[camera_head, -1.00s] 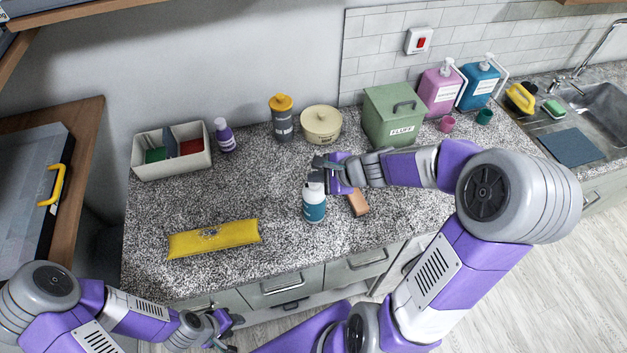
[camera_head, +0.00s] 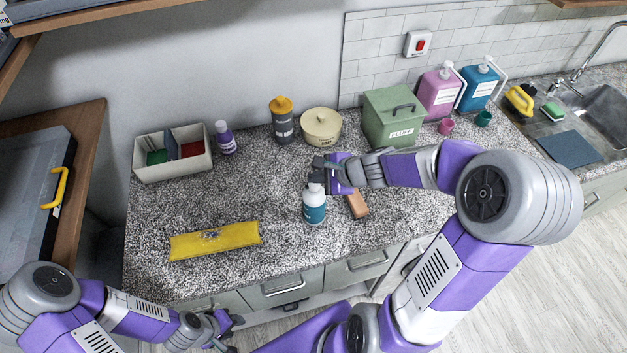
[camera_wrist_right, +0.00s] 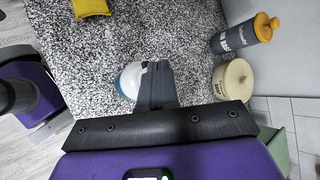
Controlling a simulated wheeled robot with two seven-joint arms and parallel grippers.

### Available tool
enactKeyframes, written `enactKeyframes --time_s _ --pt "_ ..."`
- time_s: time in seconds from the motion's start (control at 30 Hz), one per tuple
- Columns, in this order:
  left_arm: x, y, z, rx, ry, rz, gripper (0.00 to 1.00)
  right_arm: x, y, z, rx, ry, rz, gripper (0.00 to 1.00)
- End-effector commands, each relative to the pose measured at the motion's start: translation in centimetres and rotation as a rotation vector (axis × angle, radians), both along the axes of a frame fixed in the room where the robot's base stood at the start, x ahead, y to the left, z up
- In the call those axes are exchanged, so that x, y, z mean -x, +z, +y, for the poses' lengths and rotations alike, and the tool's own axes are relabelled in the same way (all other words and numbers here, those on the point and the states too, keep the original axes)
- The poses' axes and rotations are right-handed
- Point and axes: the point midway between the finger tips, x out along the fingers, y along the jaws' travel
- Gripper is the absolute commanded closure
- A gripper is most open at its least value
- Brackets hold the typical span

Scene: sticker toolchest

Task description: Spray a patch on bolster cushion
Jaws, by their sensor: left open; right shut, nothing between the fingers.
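A yellow bolster cushion (camera_head: 214,240) with a small dark mark on its top lies on the front left of the speckled counter. A corner of it shows in the right wrist view (camera_wrist_right: 90,7). A white and teal spray bottle (camera_head: 314,206) stands upright near the counter's front edge, right of the cushion. My right gripper (camera_head: 316,170) is shut and empty, right at the bottle's top. In the right wrist view its closed fingers (camera_wrist_right: 157,80) cover part of the bottle (camera_wrist_right: 131,80); I cannot tell if they touch it. My left gripper (camera_head: 230,330) is open, low in front of the counter.
A brown block (camera_head: 357,203) lies right of the bottle. Behind stand a divided bin (camera_head: 172,172), a purple bottle (camera_head: 225,140), a grey canister (camera_head: 283,125), a cream pot (camera_head: 321,128) and a green FLUFF box (camera_head: 390,125). The counter around the cushion is clear.

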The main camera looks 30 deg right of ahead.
Motion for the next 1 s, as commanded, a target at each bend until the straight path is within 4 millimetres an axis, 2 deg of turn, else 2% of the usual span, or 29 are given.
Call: enactKeyframes --time_s 0.1,0.5,1.0 --pt "0.0 1.5 0.0 0.000 0.000 0.000 0.57 0.0 1.6 0.0 0.001 0.000 -0.001 1.00" --pt "0.0 5.1 0.0 0.000 0.000 0.000 0.57 0.0 5.5 0.0 0.000 0.000 -0.002 1.00" --pt "0.0 5.1 0.0 0.000 0.000 0.000 0.57 0.0 5.5 0.0 0.000 0.001 -0.002 1.00"
